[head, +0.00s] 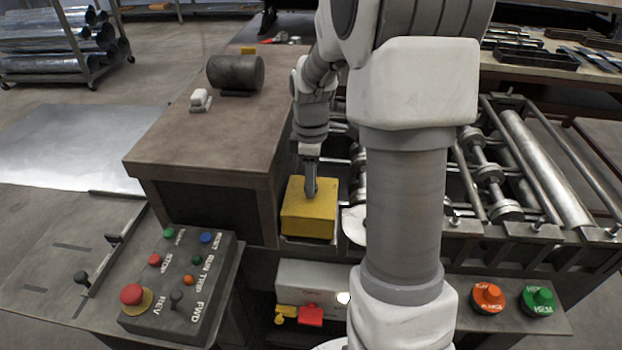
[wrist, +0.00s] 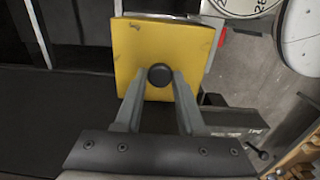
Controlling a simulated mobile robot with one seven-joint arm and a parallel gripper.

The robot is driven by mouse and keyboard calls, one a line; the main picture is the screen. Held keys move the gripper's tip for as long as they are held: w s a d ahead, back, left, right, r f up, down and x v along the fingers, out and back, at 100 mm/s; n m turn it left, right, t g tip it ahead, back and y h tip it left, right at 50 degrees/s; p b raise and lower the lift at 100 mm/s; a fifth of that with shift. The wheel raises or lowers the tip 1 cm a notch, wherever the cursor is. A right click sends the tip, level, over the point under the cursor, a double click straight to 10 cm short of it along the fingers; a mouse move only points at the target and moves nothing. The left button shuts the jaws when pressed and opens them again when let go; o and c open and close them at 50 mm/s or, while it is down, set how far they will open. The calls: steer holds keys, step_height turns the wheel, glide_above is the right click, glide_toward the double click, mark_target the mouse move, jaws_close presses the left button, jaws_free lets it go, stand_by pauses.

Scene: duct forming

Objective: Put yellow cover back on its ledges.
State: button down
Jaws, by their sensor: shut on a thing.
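The yellow cover (head: 308,218) is a box-like piece at the middle of the head view, beside the right side of the brown cabinet and left of the rollers. My gripper (head: 310,188) points down at its top. In the wrist view the cover (wrist: 135,50) shows its yellow face with a round black knob (wrist: 160,75). My gripper's fingers (wrist: 160,82) are shut on that knob, one on each side. The ledges are hidden under or behind the cover, and I cannot tell whether it rests on them.
The brown cabinet (head: 200,130) stands close on the left. Rollers (head: 490,180) lie to the right, partly behind my arm. A control panel (head: 180,285) with buttons is at the front left. A red padlock (head: 310,314) hangs below the cover. A round dial (wrist: 245,5) shows in the wrist view.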

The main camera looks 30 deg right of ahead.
steer(key=shift+f, duration=0.15)
steer(key=shift+f+b, duration=0.35)
steer(key=shift+f, duration=0.1)
stand_by(0.4)
steer(key=shift+c, duration=2.1)
jaws_free()
steer(key=shift+o, duration=0.3)
steer(key=o, duration=0.3)
steer(key=shift+o, duration=0.2)
